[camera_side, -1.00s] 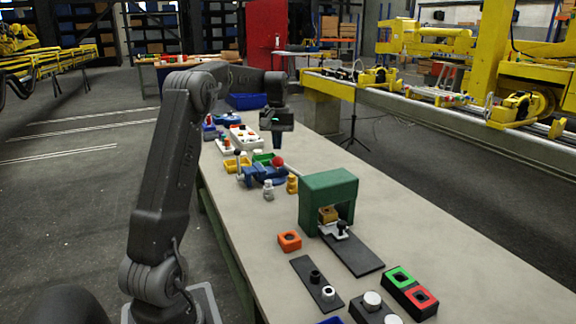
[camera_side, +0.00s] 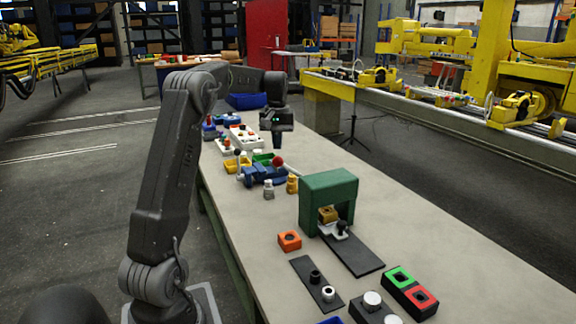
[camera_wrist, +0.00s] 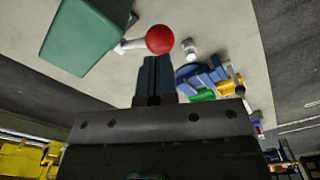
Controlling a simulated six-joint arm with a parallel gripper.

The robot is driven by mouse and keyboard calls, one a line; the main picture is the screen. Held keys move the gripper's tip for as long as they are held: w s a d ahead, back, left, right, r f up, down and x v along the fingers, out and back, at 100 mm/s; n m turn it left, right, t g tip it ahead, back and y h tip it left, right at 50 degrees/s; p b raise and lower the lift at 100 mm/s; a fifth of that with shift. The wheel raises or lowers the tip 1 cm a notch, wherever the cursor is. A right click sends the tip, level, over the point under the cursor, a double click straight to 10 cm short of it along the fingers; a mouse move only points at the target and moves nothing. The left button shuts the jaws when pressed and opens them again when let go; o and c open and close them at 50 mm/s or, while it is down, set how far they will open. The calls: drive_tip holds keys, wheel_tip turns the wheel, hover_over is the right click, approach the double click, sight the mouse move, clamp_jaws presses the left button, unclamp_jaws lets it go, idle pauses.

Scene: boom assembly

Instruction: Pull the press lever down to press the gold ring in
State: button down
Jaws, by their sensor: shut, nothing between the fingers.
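The green press (camera_side: 328,186) stands as an arch on the table. A gold-coloured block (camera_side: 327,214) sits under it; I cannot make out the ring itself. The press lever's red ball knob (camera_side: 277,160) shows left of the arch, beyond it. In the wrist view, the red knob (camera_wrist: 160,39) is on a pale lever rod (camera_wrist: 131,44) beside the green press (camera_wrist: 85,35). My gripper (camera_side: 277,146) is shut and empty, above the table beyond the knob. In the wrist view, its closed fingertips (camera_wrist: 155,60) appear just below the knob; contact cannot be told.
An orange block (camera_side: 289,240), a black plate with pegs (camera_side: 317,282) and red and green boxes (camera_side: 410,292) lie nearer. Blue and yellow parts (camera_side: 240,163) crowd the table left of the knob.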

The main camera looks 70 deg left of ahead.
drive_tip(key=shift+f, duration=0.1)
drive_tip(key=shift+f, duration=1.45)
drive_tip(key=shift+s+f, duration=1.3)
drive_tip(key=shift+f, duration=1.55)
drive_tip(key=shift+w+r, duration=0.2)
drive_tip(key=shift+r, duration=0.45)
drive_tip(key=shift+w+r, duration=0.2)
drive_tip(key=shift+r, duration=0.5)
drive_tip(key=shift+w+r, duration=0.2)
drive_tip(key=shift+r, duration=0.45)
drive_tip(key=shift+w+r, duration=0.45)
drive_tip(key=shift+r, duration=0.2)
drive_tip(key=shift+w+r, duration=0.4)
drive_tip(key=shift+r, duration=2.8)
